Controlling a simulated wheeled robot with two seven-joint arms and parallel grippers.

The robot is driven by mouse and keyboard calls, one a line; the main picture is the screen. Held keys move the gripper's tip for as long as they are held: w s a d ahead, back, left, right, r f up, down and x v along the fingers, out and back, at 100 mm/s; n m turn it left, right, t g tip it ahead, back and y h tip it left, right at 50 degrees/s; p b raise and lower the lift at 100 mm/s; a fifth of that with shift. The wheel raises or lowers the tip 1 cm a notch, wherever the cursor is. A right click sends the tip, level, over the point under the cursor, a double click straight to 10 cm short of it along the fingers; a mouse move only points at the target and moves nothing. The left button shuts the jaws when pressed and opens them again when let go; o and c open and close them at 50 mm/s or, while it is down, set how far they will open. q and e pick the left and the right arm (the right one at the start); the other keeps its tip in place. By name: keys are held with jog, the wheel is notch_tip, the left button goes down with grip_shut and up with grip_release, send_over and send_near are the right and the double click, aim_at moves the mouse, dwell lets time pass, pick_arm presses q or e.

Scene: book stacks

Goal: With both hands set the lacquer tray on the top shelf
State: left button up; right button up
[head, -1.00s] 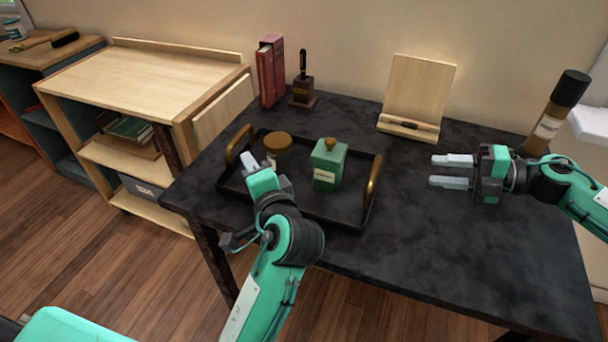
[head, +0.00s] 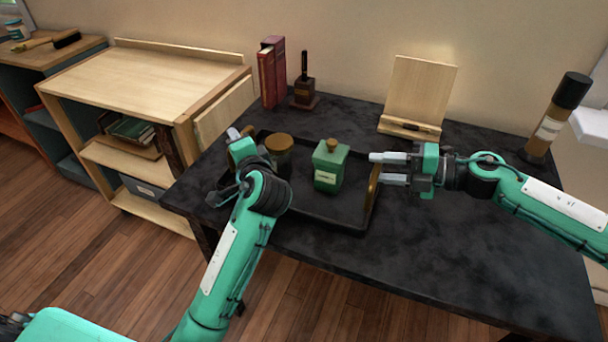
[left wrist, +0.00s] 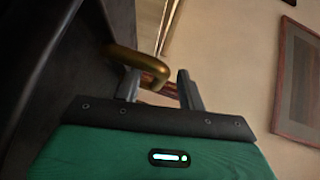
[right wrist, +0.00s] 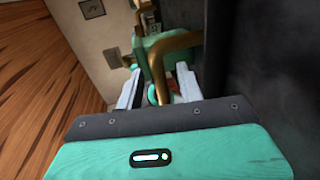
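The black lacquer tray (head: 335,213) lies on the dark table with a green bottle (head: 330,168) and a brown-lidded jar (head: 279,150) in it. My right gripper (head: 378,168) is open at the tray's right brass handle (head: 374,187). In the right wrist view this handle (right wrist: 168,45) shows between the spread fingers. My left gripper (head: 234,136) is at the tray's left end and covers that handle in the head view. In the left wrist view the left brass handle (left wrist: 145,63) reaches between its open fingers. The wooden shelf's top (head: 150,78) is bare.
Red books (head: 270,75) and a small dark stand (head: 304,92) are behind the tray. A wooden easel (head: 418,95) and a brown bottle with a black cap (head: 556,118) stand farther right. The table's front right is clear.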

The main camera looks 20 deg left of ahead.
pick_arm(q)
jog(key=shift+w+a+f, duration=0.1)
jog(key=shift+w+a, duration=0.4)
jog(key=shift+w, duration=0.05)
pick_arm(e)
jog(key=shift+x, duration=0.75)
pick_arm(q)
jog(key=shift+c, duration=0.2)
pick_arm(e)
jog(key=shift+c, duration=0.2)
pick_arm(q)
grip_shut()
pick_arm(e)
grip_shut()
